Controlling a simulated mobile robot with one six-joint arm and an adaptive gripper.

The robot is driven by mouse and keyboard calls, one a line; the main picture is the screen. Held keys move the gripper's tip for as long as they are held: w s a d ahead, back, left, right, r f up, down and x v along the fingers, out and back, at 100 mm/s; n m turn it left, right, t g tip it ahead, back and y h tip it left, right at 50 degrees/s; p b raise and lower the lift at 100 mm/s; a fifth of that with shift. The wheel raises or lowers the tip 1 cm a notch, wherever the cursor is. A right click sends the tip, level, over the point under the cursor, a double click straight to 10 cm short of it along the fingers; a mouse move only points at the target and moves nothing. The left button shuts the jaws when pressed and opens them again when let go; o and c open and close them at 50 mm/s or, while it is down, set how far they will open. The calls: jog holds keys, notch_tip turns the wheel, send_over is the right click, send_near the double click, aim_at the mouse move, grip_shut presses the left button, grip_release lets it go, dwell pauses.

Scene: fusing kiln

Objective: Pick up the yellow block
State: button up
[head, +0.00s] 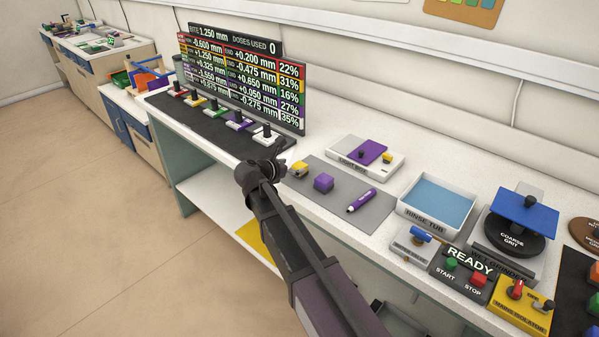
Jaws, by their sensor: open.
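The yellow block (298,170) is small and sits at the left end of a grey mat (377,211) on the white bench. A dark spot or knob shows on its top. A purple block (323,183) stands just to its right on the same mat. My gripper (272,163) is dark and open, just left of the yellow block in the picture. It looks empty and apart from the block, but its fingers are small and partly hidden by my own arm, so the exact gap cannot be told.
A purple pen-like tool (362,200) lies on the mat. Behind it is a white light box (345,163) with a purple sheet and a small yellow piece. A rinse tub (436,222) and grinder (515,232) stand right. A row of knobbed pieces and a display board (245,75) stand left.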

aim_at(299, 165)
jog(key=shift+b+x, duration=0.95)
jog(key=shift+x, duration=1.65)
jog(key=shift+d+r, duration=0.1)
jog(key=shift+d, duration=0.05)
jog(key=shift+s, duration=0.1)
grip_shut()
